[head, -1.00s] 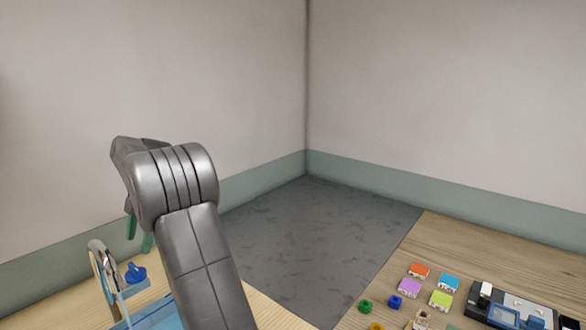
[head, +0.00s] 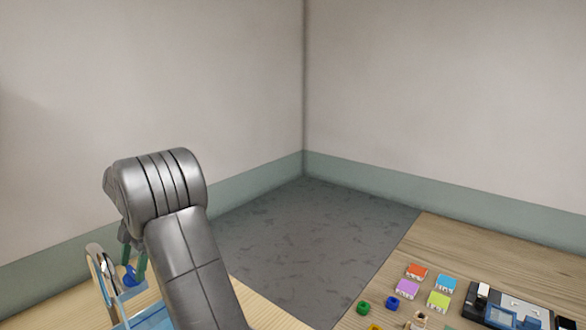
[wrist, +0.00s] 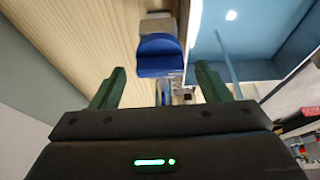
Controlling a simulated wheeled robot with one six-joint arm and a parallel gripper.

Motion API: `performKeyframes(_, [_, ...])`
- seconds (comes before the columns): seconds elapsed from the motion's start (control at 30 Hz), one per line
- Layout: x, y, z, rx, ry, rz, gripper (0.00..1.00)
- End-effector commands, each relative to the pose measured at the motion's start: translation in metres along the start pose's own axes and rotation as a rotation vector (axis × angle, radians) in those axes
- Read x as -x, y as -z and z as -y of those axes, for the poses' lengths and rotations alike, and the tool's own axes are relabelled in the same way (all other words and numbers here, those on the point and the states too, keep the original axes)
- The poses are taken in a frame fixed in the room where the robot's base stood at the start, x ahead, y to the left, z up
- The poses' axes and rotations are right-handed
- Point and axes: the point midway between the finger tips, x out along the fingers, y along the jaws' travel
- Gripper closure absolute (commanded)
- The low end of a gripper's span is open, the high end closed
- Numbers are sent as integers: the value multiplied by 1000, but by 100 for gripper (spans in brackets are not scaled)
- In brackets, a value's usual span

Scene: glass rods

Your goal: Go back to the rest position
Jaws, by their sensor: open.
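My gripper (head: 133,267) is at the left in the head view, its green fingers pointing down beside a blue knob-like piece (head: 129,277) that they partly cover. The wrist view shows my gripper (wrist: 160,84) open, with a green finger on each side. The blue piece (wrist: 158,56) appears between and beyond the fingertips there. I see nothing gripped, and I cannot tell whether a finger touches the piece.
A light blue stand (head: 131,293) with a silver curved part (head: 96,258) is close to the gripper on the left wooden table. The right table (head: 500,255) holds coloured blocks and a dark device (head: 510,308). Grey floor (head: 300,240) lies between the tables.

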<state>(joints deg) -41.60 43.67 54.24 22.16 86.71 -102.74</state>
Motion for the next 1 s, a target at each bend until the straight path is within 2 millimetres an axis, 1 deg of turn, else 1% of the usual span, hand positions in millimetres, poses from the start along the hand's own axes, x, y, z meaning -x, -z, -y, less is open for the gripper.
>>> performKeyframes(0.17, [24,-1,-1,1,-4,1,30])
performKeyframes(0.5, [92,0,-1,2,-4,1,30])
performKeyframes(0.77, [134,0,-1,3,-3,1,30])
performKeyframes(0.8, [131,0,0,3,1,0,30])
performKeyframes(1.0, [96,1,0,1,4,0,30])
